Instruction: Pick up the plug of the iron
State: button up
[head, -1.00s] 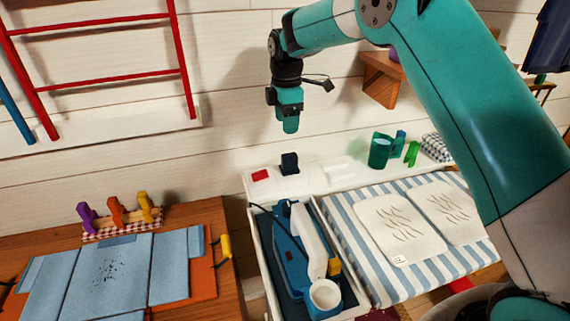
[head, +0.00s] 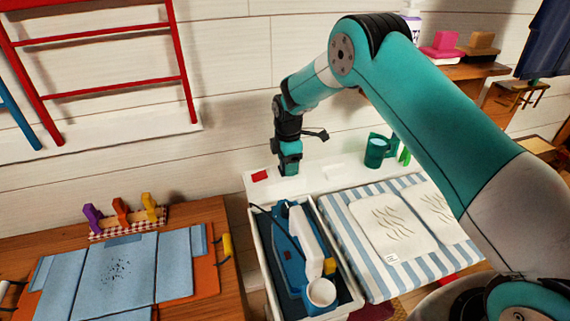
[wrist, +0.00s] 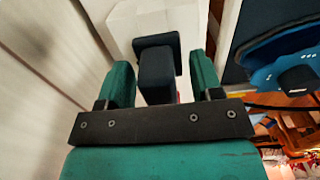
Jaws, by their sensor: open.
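The plug is a dark navy block (wrist: 157,72) on the white ledge, and in the wrist view it lies between the two teal fingers of my gripper (wrist: 161,82). The fingers are open, one on each side, with a visible gap to the block. In the head view my gripper (head: 289,168) points down at the ledge and hides most of the plug. The blue and white iron (head: 306,240) lies in a tray in front of the ledge, with a black cord along it. Part of the iron (wrist: 285,55) also shows at the right of the wrist view.
The white-rimmed tray (head: 268,262) stands below the ledge (head: 318,180). A small red block (head: 259,176) lies just left of my gripper, and a green cup (head: 375,153) stands to the right. The plank wall is close behind. A striped board (head: 350,232) lies right of the tray.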

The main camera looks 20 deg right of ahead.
jog(key=shift+c, duration=0.4)
jog(key=c, duration=0.9)
jog(key=shift+c, duration=0.2)
